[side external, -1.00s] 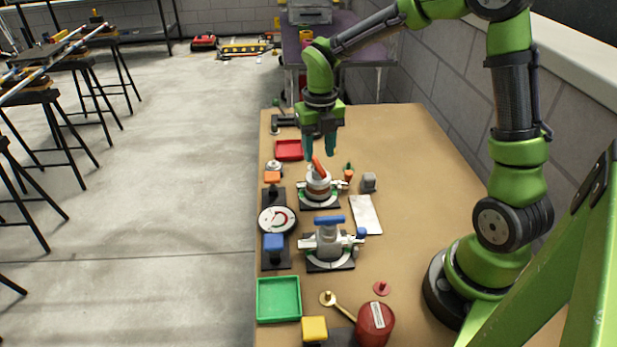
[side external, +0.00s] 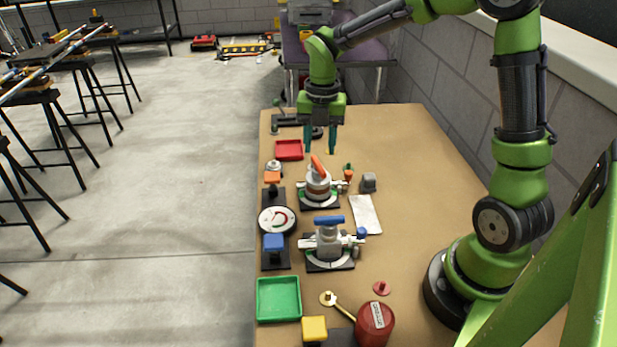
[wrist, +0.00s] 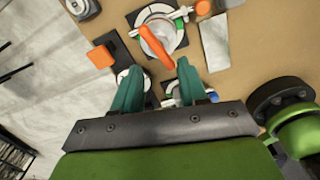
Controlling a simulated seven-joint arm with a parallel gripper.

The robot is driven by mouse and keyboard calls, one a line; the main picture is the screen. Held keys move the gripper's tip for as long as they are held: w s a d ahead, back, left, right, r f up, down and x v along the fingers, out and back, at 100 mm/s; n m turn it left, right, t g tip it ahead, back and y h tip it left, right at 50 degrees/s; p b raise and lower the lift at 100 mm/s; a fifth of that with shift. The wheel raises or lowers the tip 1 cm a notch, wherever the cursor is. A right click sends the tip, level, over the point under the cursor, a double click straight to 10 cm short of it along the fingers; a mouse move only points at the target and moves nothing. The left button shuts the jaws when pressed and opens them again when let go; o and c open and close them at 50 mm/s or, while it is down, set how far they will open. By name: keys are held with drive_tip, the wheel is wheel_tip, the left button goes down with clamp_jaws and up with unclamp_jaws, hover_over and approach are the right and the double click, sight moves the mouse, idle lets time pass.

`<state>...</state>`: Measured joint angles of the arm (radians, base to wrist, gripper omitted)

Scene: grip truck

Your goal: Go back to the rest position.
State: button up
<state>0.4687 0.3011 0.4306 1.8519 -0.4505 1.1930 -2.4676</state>
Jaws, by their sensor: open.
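My gripper (side external: 321,139) is open and empty, pointing down in the air above the far part of the workbench (side external: 420,190). Its two teal fingers are spread apart, and they also show in the wrist view (wrist: 158,85). Below and in front of it stands a valve with an orange handle (side external: 317,163) on a round pale body. The orange handle also shows in the wrist view (wrist: 155,46), ahead of the fingers and apart from them. A valve with a blue handle (side external: 329,220) stands closer to the camera.
A red tray (side external: 289,150) lies near the gripper, and a green tray (side external: 279,299) lies at the near left. A dial gauge (side external: 277,220), a white plate (side external: 366,214) and a red canister (side external: 375,324) stand on the bench. The bench's right middle is clear.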

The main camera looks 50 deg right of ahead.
drive_tip(key=s+a+r+m+t, duration=0.2)
drive_tip(key=s+m, duration=0.3)
drive_tip(key=m, duration=0.4)
drive_tip(key=s+a+r+m+t+y, duration=0.1)
drive_tip(key=s+r+m, duration=0.4)
drive_tip(key=m, duration=0.5)
drive_tip(key=s+a+r+m+t, duration=0.4)
drive_tip(key=s+m, duration=0.1)
drive_tip(key=m, duration=0.4)
drive_tip(key=shift+m+y, duration=0.3)
drive_tip(key=shift+y, duration=0.1)
